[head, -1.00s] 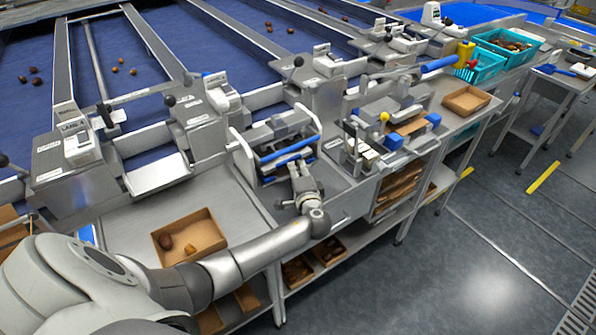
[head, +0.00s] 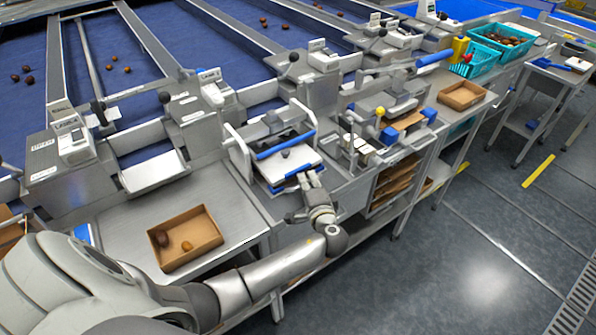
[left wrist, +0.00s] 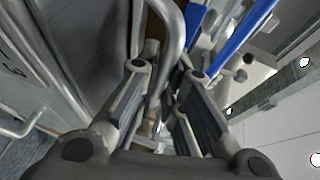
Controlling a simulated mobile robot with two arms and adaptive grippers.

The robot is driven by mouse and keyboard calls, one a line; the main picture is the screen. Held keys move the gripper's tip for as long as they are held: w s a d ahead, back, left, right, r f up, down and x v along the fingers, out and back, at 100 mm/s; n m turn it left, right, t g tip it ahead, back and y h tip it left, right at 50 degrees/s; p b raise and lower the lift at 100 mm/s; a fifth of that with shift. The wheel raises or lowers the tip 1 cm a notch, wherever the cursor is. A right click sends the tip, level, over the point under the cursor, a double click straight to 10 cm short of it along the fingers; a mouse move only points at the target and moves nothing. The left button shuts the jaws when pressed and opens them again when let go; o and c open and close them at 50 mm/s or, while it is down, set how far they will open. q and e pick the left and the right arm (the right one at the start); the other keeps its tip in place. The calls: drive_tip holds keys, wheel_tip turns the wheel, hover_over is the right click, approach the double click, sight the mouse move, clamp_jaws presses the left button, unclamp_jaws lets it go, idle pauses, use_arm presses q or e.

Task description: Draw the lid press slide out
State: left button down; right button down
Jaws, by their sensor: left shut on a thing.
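The lid press (head: 238,150) stands in the middle of the head view, with a white frame and a blue front bar (head: 287,144). Its pale slide (head: 272,170) sticks out towards me under that bar, with a small dark round thing (head: 286,153) over it. My left gripper (head: 311,182) is at the slide's front edge, its fingers closed there. In the left wrist view, a curved metal handle (left wrist: 172,45) runs down between the fingers of the gripper (left wrist: 165,95). The exact grip point is partly hidden. My right gripper is not in view.
An open brown box (head: 207,229) with dates stands on the steel bench at left. Another press station (head: 392,117) stands close to the right. A brown tray (head: 463,96) and teal crates (head: 482,62) lie farther right. The floor in front is clear.

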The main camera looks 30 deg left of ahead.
use_arm(q)
drive_tip(key=s+d, duration=0.3)
drive_tip(key=d, duration=0.5)
drive_tip(key=shift+s+d+f+b, duration=0.15)
drive_tip(key=shift+s+b, duration=0.05)
drive_tip(key=shift+b, duration=0.2)
drive_tip(key=c, duration=1.8)
unclamp_jaws()
drive_tip(key=shift+d, duration=0.1)
drive_tip(key=shift+c, duration=0.2)
drive_tip(key=v, duration=1.2)
drive_tip(key=shift+s+d, duration=0.1)
drive_tip(key=shift+s, duration=0.05)
